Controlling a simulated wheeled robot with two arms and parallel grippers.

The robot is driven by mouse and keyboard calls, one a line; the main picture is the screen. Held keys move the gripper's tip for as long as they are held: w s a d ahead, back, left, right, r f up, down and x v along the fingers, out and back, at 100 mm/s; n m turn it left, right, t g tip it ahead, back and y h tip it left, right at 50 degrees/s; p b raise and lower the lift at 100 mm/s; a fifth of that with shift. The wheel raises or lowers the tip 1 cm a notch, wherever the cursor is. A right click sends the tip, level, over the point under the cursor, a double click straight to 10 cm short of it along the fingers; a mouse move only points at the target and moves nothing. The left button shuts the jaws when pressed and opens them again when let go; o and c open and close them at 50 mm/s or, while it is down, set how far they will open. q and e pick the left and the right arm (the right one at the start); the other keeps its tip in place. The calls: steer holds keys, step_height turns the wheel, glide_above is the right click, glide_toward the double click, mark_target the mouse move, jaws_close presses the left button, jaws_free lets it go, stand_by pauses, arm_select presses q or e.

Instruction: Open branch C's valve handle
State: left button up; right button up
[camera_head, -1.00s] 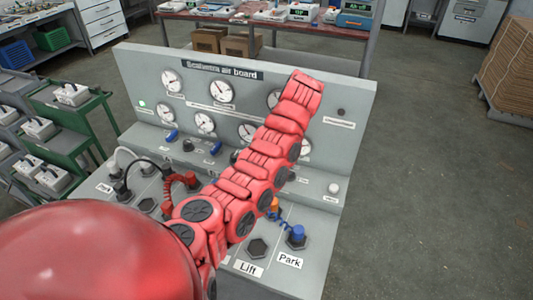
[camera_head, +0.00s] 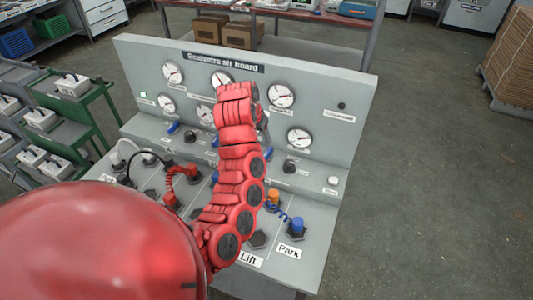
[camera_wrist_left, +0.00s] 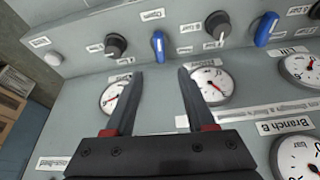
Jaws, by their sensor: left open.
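My left gripper (camera_wrist_left: 160,72) is open and empty in the left wrist view, its two dark fingers spread in front of the panel. A blue valve handle (camera_wrist_left: 158,45) lies just beyond and between the fingertips, apparently untouched. A second blue handle (camera_wrist_left: 265,29) is to the right. In the head view, my red left arm reaches over the air board (camera_head: 330,150) and hides its middle. The gripper there is mostly hidden by the arm. My right gripper is not in view.
Black knobs (camera_wrist_left: 116,45) (camera_wrist_left: 217,25) flank the nearer blue handle. A white button (camera_wrist_left: 53,58) is at the left. Gauges (camera_wrist_left: 115,97) sit behind the fingers. In the head view, coiled hoses (camera_head: 182,175) and plugs occupy the board's front shelf. Floor right of the board is clear.

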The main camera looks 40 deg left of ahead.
mark_target(267, 152)
arm_select(q)
steer(key=p+x, duration=0.1)
steer(key=x, duration=0.8)
steer(key=shift+w+f, duration=0.15)
steer(key=shift+f, duration=0.2)
steer(key=shift+x, duration=1.05)
jaws_close()
